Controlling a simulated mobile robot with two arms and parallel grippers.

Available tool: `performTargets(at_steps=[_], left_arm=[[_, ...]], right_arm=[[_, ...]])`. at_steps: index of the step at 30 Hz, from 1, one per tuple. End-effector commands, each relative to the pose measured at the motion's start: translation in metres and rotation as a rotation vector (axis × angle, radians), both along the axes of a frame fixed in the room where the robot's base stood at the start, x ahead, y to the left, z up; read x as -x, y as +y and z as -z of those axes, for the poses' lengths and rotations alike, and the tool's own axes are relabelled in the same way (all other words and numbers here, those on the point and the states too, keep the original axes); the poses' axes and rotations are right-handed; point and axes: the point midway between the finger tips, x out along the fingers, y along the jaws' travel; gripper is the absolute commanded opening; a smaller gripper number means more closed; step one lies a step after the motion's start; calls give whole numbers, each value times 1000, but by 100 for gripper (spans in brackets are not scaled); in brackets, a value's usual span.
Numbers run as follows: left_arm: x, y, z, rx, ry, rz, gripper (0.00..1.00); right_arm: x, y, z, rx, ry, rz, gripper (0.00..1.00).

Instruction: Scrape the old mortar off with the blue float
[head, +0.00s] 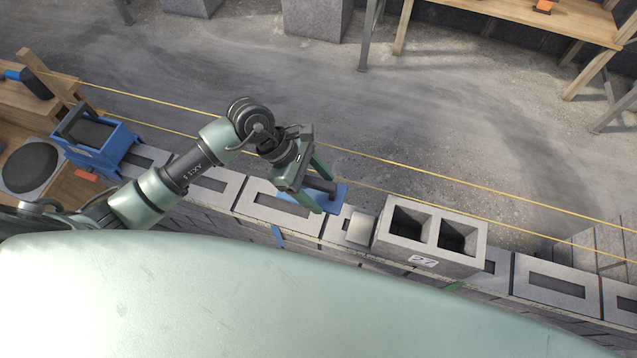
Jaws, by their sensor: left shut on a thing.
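My left gripper (313,183) is shut on the dark handle of the blue float (334,203). The float's blue plate is over the top of the block wall (240,205), left of a loose hollow block (389,248). I cannot tell whether the plate touches the wall. A pale grey patch (360,229), which looks like mortar, lies on the wall top between the float and the hollow block. The gripper hides part of the float. My right gripper is out of view.
Two yellow string lines (427,172) run along the wall's far side. A blue box-shaped tool (78,155) stands at the wall's left end, near a round dark mortar pile (30,167) on a board. Open concrete floor lies beyond, with a wooden bench (560,22) at the back right.

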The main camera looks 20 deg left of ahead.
Motion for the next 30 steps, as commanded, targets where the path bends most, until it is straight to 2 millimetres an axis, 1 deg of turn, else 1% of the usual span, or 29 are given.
performTargets(at_steps=[1,3,18,24,30], left_arm=[[0,0,10,2,1,-1,19],[0,0,19,1,1,0,19],[1,0,78,1,1,0,19],[0,0,95,0,0,0,19],[0,0,101,0,0,1,19]], right_arm=[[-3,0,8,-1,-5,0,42],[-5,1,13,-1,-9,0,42],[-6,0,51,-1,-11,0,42],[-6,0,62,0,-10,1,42],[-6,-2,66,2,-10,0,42]])
